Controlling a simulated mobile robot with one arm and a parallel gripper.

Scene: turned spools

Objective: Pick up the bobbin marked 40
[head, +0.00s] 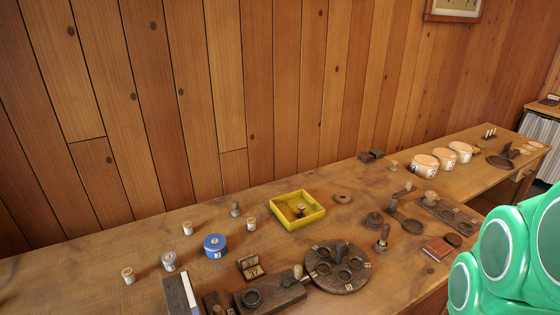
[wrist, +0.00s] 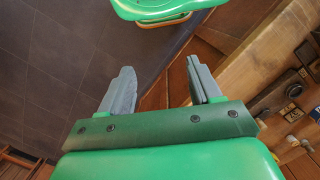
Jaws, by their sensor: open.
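Several small bobbins stand upright on the wooden bench (head: 110,250) in the head view. A pale one (head: 128,276) is at the left, a grey-white one (head: 169,261) beside it, and another pale one (head: 188,228) farther back. A grey-brown one (head: 236,210) and a pale one (head: 251,225) stand left of the yellow tray. Their marks are too small to read, so I cannot tell which is 40. My gripper (wrist: 160,88) is open and empty in the wrist view, over the dark floor beside the bench. It does not show in the head view.
A blue round tin (head: 215,246) stands among the bobbins. A yellow tray (head: 278,222) holds a small dark piece. A dark round holder (head: 318,280) and wooden blocks crowd the front edge. White round tubs (head: 424,165) stand at the right. My green arm covers the lower right.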

